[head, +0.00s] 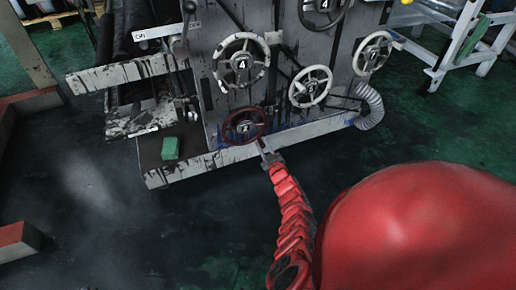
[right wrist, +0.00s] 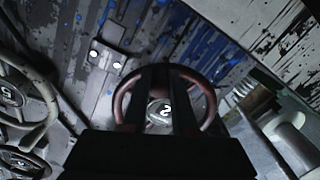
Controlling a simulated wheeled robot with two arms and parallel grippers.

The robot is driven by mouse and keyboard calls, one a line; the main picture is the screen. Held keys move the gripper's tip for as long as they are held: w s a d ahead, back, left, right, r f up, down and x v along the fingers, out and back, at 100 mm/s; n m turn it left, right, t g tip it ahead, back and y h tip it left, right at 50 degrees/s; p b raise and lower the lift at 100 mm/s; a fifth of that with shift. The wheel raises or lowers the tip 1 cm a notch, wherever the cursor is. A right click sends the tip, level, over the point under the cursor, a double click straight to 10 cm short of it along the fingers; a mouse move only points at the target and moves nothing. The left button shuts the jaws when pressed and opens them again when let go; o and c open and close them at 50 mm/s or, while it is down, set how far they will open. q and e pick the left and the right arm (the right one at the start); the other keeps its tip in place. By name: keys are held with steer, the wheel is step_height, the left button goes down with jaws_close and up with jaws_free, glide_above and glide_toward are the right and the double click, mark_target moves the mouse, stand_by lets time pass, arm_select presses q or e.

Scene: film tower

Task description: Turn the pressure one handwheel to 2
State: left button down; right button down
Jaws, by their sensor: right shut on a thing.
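The dark red handwheel (head: 244,127) sits low on the front of the grey machine. Its hub plate seems to read 2, tilted; in the right wrist view the same wheel (right wrist: 158,112) shows a 2 turned on its side. My right gripper (head: 262,146) is at the lower right part of the rim and is shut on it. In the right wrist view its dark fingers (right wrist: 158,90) cross in front of the wheel and hide part of the rim and hub. My left gripper is not in view.
Pale handwheels marked 4 (head: 240,64) and apparently 5 (head: 311,86) are above. Another wheel (head: 373,53) is at the right. A ribbed hose (head: 370,107) hangs at the right corner. A green block (head: 170,148) lies on the ledge. The dark floor in front is open.

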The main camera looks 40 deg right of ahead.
steer(key=shift+s+d+r+n+p, duration=0.2)
steer(key=shift+d+r+n, duration=0.45)
steer(key=shift+n, duration=0.55)
steer(key=shift+s+d+r+n+p, duration=0.2)
steer(key=shift+d+r+n, duration=0.45)
steer(key=shift+n, duration=0.55)
steer(key=c, duration=0.7)
jaws_free()
